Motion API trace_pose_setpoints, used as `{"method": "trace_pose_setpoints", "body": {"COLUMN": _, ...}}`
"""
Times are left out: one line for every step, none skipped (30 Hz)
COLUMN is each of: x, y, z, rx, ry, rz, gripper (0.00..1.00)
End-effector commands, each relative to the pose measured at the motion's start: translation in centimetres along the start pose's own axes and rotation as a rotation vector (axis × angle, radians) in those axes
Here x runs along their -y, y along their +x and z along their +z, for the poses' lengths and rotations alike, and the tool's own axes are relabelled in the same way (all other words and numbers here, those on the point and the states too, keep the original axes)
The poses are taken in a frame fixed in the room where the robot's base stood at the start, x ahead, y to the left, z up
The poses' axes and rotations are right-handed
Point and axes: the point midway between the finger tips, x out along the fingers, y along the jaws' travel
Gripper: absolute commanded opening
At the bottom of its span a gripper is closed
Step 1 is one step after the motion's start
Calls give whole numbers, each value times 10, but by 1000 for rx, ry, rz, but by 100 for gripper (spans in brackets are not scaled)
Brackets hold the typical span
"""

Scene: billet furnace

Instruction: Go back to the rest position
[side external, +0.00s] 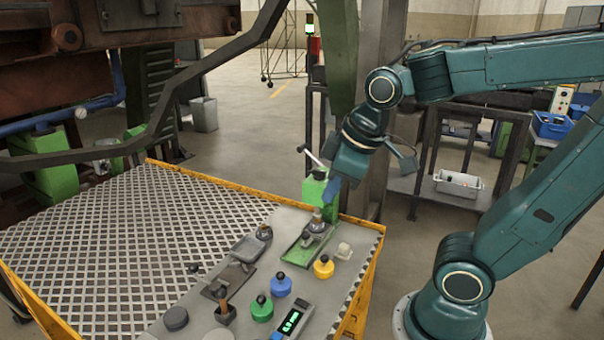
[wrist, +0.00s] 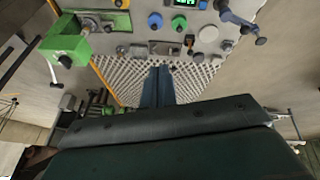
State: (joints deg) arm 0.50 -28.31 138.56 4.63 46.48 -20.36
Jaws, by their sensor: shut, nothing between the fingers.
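My gripper (side external: 334,190) hangs from the teal arm at the right end of the workbench, in the air above and beside the green box with a lever (side external: 318,196). Its blue fingers point down and lie together, with nothing between them. In the wrist view the shut fingers (wrist: 158,86) show as two blue strips side by side over the white grating. The green box (wrist: 66,45) is to their upper left there, apart from them. No rest position is marked in either view.
The yellow-edged bench has a grating (side external: 140,225) and a grey panel with a yellow knob (side external: 323,267), a blue knob (side external: 280,286), a green knob (side external: 262,308) and a lit display (side external: 292,320). A green post (side external: 337,55) and dark column stand close behind my wrist.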

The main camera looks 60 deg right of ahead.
Motion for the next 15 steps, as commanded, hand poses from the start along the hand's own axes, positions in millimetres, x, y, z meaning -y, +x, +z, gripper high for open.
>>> {"method": "trace_pose_setpoints", "body": {"x": 4, "y": -8, "z": 6, "rx": -22, "ry": 41, "rz": -4, "gripper": 0}}
{"method": "trace_pose_setpoints", "body": {"x": 7, "y": -11, "z": 9, "rx": -29, "ry": 66, "rz": -8, "gripper": 0}}
{"method": "trace_pose_setpoints", "body": {"x": 10, "y": -15, "z": 14, "rx": -41, "ry": 100, "rz": -13, "gripper": 0}}
{"method": "trace_pose_setpoints", "body": {"x": 12, "y": -18, "z": 16, "rx": -49, "ry": 124, "rz": -16, "gripper": 0}}
{"method": "trace_pose_setpoints", "body": {"x": 15, "y": -21, "z": 20, "rx": -57, "ry": 147, "rz": -20, "gripper": 0}}
{"method": "trace_pose_setpoints", "body": {"x": 18, "y": -24, "z": 24, "rx": -65, "ry": 175, "rz": -25, "gripper": 0}}
{"method": "trace_pose_setpoints", "body": {"x": 19, "y": -26, "z": 26, "rx": -70, "ry": 193, "rz": -28, "gripper": 0}}
{"method": "trace_pose_setpoints", "body": {"x": 21, "y": -27, "z": 28, "rx": -76, "ry": 211, "rz": -31, "gripper": 0}}
{"method": "trace_pose_setpoints", "body": {"x": 23, "y": -29, "z": 31, "rx": -82, "ry": 233, "rz": -35, "gripper": 0}}
{"method": "trace_pose_setpoints", "body": {"x": 24, "y": -31, "z": 33, "rx": -86, "ry": 246, "rz": -37, "gripper": 0}}
{"method": "trace_pose_setpoints", "body": {"x": 25, "y": -32, "z": 35, "rx": -88, "ry": 257, "rz": -40, "gripper": 0}}
{"method": "trace_pose_setpoints", "body": {"x": 27, "y": -32, "z": 36, "rx": -91, "ry": 270, "rz": -42, "gripper": 0}}
{"method": "trace_pose_setpoints", "body": {"x": 27, "y": -33, "z": 38, "rx": -93, "ry": 277, "rz": -44, "gripper": 0}}
{"method": "trace_pose_setpoints", "body": {"x": 28, "y": -34, "z": 38, "rx": -94, "ry": 282, "rz": -45, "gripper": 0}}
{"method": "trace_pose_setpoints", "body": {"x": 28, "y": -34, "z": 39, "rx": -95, "ry": 287, "rz": -46, "gripper": 0}}
